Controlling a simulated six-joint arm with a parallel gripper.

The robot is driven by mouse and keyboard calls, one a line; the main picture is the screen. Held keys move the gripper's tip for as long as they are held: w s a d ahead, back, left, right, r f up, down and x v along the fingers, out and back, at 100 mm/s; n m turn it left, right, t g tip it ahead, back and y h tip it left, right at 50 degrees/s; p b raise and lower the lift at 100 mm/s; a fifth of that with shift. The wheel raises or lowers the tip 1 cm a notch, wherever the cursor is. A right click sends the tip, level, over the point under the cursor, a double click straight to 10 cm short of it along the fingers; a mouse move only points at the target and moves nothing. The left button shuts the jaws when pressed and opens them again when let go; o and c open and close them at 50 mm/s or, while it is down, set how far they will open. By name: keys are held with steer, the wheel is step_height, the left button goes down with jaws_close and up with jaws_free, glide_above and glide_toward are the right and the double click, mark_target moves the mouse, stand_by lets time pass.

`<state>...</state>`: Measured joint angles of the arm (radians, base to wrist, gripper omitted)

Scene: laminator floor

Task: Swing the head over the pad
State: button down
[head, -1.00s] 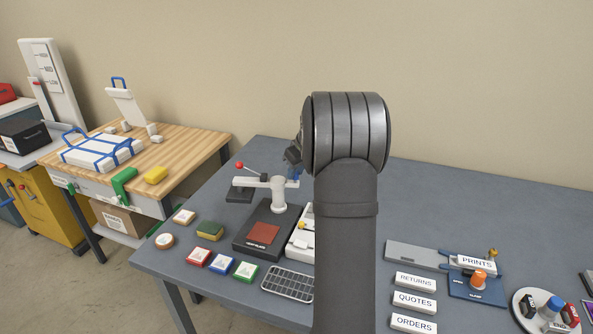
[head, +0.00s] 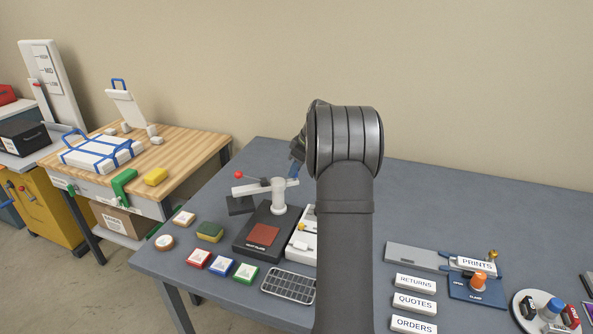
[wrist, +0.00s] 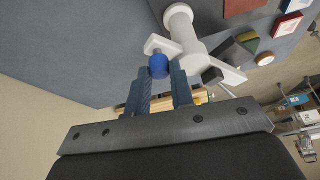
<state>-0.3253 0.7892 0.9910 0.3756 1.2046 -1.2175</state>
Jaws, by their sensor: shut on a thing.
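The swing press has a white post (head: 279,195) with a white arm across its top. The arm's left end carries a red-knobbed lever (head: 238,175) and a dark head (head: 240,205), which is left of and behind the reddish pad (head: 263,235), not over it. The pad lies on a black base (head: 247,247). In the wrist view, my gripper (wrist: 160,78) is shut on a blue knob (wrist: 158,66) at the arm's other end. The pad (wrist: 240,7) shows at the top edge there. In the head view my gripper is mostly hidden behind my own arm.
A white tray (head: 299,250) stands right of the base, partly hidden by my arm. In front are a metal grid (head: 289,285) and several coloured blocks (head: 221,265). A green-brown sponge-like block (head: 210,231) lies left of the base. The grey table behind the press is clear.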

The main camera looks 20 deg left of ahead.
steer(key=n, duration=0.1)
steer(key=w+a+n+g, duration=0.1)
steer(key=n, duration=0.1)
steer(key=shift+w, duration=0.15)
steer(key=shift+w+a+n+g+h, duration=0.25)
steer(key=shift+a+n+g, duration=0.3)
steer(key=shift+n, duration=0.7)
steer(key=shift+w+a+n+g+h, duration=0.15)
steer(key=shift+w+a+n+g, duration=0.2)
steer(key=shift+a+n, duration=0.65)
steer(key=shift+w+a+n+g+h, duration=0.25)
steer(key=shift+n+g, duration=0.25)
steer(key=shift+n, duration=1.05)
steer(key=shift+s+a, duration=0.1)
steer(key=shift+s, duration=0.05)
steer(key=c, duration=1.3)
jaws_free()
steer(key=shift+o, duration=0.2)
